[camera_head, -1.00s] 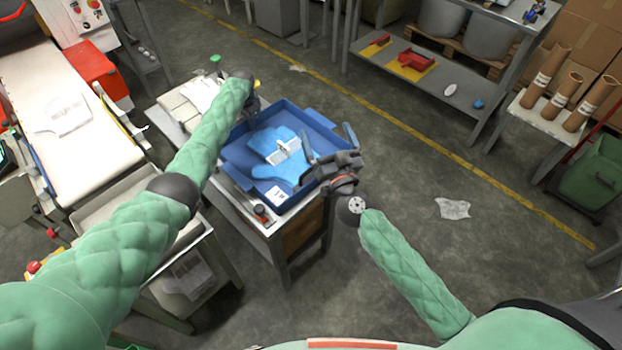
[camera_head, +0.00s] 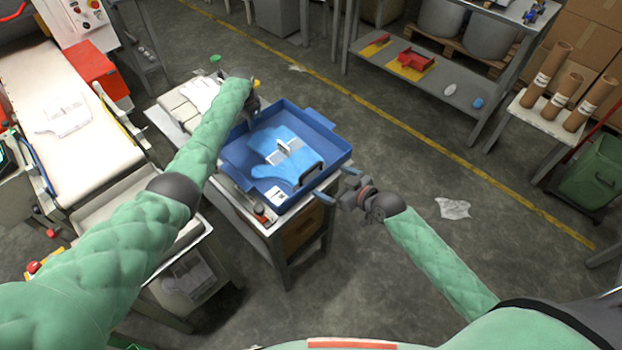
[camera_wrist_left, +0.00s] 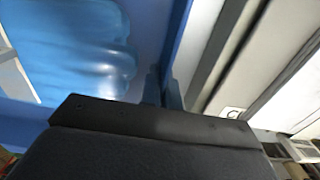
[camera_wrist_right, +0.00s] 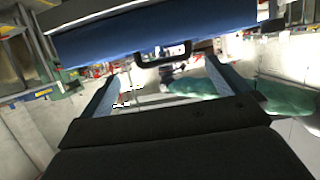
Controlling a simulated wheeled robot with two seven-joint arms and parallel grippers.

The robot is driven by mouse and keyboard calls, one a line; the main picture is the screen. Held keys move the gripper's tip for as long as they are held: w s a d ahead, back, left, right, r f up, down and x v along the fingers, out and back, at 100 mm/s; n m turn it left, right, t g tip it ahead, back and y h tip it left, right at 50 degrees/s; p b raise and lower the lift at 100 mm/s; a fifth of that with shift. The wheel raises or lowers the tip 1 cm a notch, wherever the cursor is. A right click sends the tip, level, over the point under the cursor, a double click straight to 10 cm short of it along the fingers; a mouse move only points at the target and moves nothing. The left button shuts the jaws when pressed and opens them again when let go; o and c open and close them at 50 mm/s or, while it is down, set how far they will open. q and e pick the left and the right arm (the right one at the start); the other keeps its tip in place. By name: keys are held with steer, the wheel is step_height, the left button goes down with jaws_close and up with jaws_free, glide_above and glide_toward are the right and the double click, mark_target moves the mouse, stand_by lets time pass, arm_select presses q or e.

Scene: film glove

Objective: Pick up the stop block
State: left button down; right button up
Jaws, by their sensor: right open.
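I cannot tell for sure which thing is the stop block. A blue tray (camera_head: 325,159) on a small table holds blue gloves (camera_head: 270,142) with a white band (camera_head: 290,150) across them. A dark curved handle shows at the tray's front right side; it also shows in the right wrist view (camera_wrist_right: 162,57). My left gripper (camera_head: 250,118) is at the tray's left rear; in the left wrist view its fingers (camera_wrist_left: 162,90) are close together at the blue wall, apparently pinching it. My right gripper (camera_head: 338,185) is open and empty, just outside the tray's front right side.
White gloves (camera_head: 200,94) lie behind the tray's left side. A conveyor (camera_head: 60,100) stands at the left. A metal shelf (camera_head: 420,75) at the back holds red and yellow parts (camera_head: 415,62). Floor to the right is open, with a crumpled sheet (camera_head: 453,208).

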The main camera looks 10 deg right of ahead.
steer(key=x, duration=1.1)
steer(key=shift+w+a, duration=0.15)
steer(key=shift+a, duration=0.05)
steer(key=shift+r, duration=0.1)
steer(key=c, duration=1.7)
steer(key=shift+r, duration=0.1)
step_height(320, 180, up, 10)
steer(key=shift+f, duration=0.1)
arm_select(q)
steer(key=c, duration=1.6)
jaws_free()
steer(key=shift+o, duration=0.2)
